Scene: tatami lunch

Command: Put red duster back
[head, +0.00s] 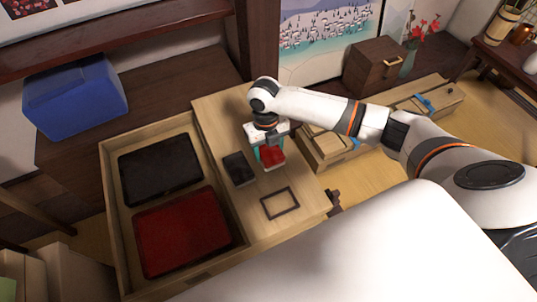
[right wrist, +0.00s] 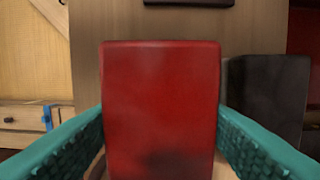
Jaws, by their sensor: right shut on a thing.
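The red duster (head: 271,157) is a small red block. It is held between the teal fingers of my right gripper (head: 269,152), over the pale wooden top (head: 215,110) beside the tray. In the right wrist view the red duster (right wrist: 160,105) fills the middle, with a teal finger on each side. A dark rectangular outline (head: 265,205) lies on the wooden top, nearer to me than the duster, with bare wood inside it. I cannot tell whether the duster touches the top. My left gripper is not in view.
A black block (head: 239,168) sits on the wooden top left of the duster; it also shows in the right wrist view (right wrist: 267,95). A wooden tray (head: 112,215) at left holds a black panel (head: 160,168) and a red panel (head: 183,230). Wooden drawers (head: 325,150) stand at right.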

